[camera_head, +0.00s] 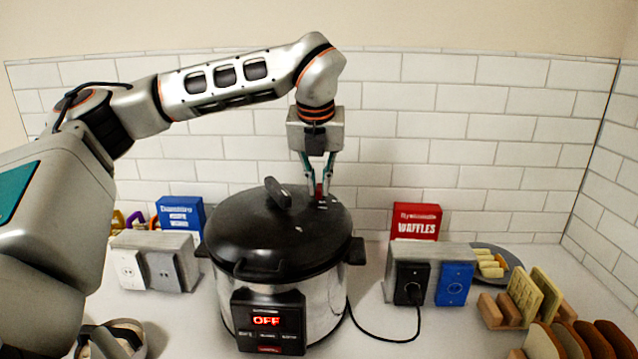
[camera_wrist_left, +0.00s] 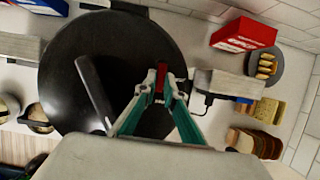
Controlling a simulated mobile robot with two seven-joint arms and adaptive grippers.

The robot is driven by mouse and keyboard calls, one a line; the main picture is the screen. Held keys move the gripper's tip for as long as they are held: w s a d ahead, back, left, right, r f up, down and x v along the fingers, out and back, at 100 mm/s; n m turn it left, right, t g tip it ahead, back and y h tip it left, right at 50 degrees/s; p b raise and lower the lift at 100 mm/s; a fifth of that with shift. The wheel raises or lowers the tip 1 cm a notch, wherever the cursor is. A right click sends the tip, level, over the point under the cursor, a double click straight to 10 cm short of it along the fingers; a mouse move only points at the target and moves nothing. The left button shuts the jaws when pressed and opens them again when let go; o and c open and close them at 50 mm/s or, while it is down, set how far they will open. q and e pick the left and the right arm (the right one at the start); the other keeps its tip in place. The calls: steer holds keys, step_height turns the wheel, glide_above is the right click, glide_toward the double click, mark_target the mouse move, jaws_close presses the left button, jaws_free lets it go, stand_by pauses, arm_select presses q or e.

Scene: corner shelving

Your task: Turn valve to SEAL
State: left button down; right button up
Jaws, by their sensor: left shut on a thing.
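The pressure cooker (camera_head: 280,250) stands on the counter with its black lid on. The red valve (camera_head: 319,190) sits on the lid, right of the lid's raised handle (camera_head: 278,193). My left gripper (camera_head: 319,195) points down from above and is shut on the valve. In the left wrist view the red valve (camera_wrist_left: 161,77) shows between the fingertips (camera_wrist_left: 160,95). Fingers hide part of the valve, and I cannot read any SEAL marking. The cooker's front panel (camera_head: 268,320) reads OFF in red. My right gripper is in neither view.
A grey outlet block (camera_head: 155,240) and a blue box (camera_head: 180,215) stand left of the cooker. A second outlet block (camera_head: 435,250), a red waffles box (camera_head: 416,222), a plate (camera_head: 512,268) and bread racks stand to the right. A black cord (camera_head: 375,338) runs from the cooker to an outlet.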

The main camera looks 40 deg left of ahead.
arm_select(q)
steer(key=c, duration=2.1)
jaws_free()
steer(key=shift+c, duration=0.2)
steer(key=v, duration=1.2)
steer(key=shift+d, duration=0.1)
